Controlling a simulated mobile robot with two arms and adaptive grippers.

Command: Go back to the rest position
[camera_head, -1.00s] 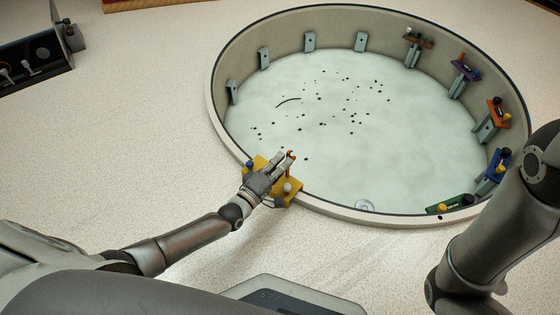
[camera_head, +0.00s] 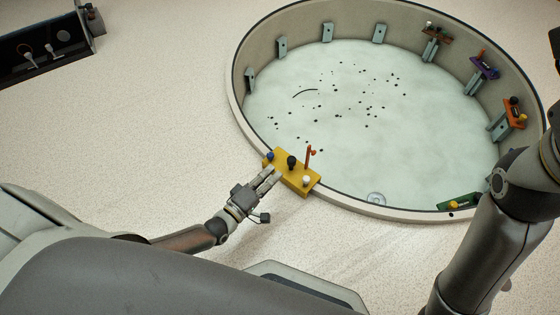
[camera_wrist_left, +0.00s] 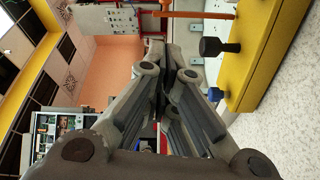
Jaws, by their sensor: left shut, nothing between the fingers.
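My left gripper (camera_head: 268,181) is shut and empty in the head view, just outside the near left rim of the round pit, beside the yellow block. The yellow block (camera_head: 303,187) sits at the rim and carries a blue knob, a black knob, a white knob and an upright orange lever. In the left wrist view the closed fingers (camera_wrist_left: 175,75) fill the middle, and the yellow block (camera_wrist_left: 262,50) with its black knob and orange lever is at upper right. My right arm is at the right edge of the head view; its gripper is out of frame.
The round pit (camera_head: 238,100) has grey brackets (camera_head: 328,32) along its wall. Orange (camera_head: 514,112), purple (camera_head: 484,67) and green (camera_head: 459,203) mounted blocks line its right side. A dark open case (camera_head: 45,45) lies at upper left. The pale floor (camera_head: 150,130) left of the pit is clear.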

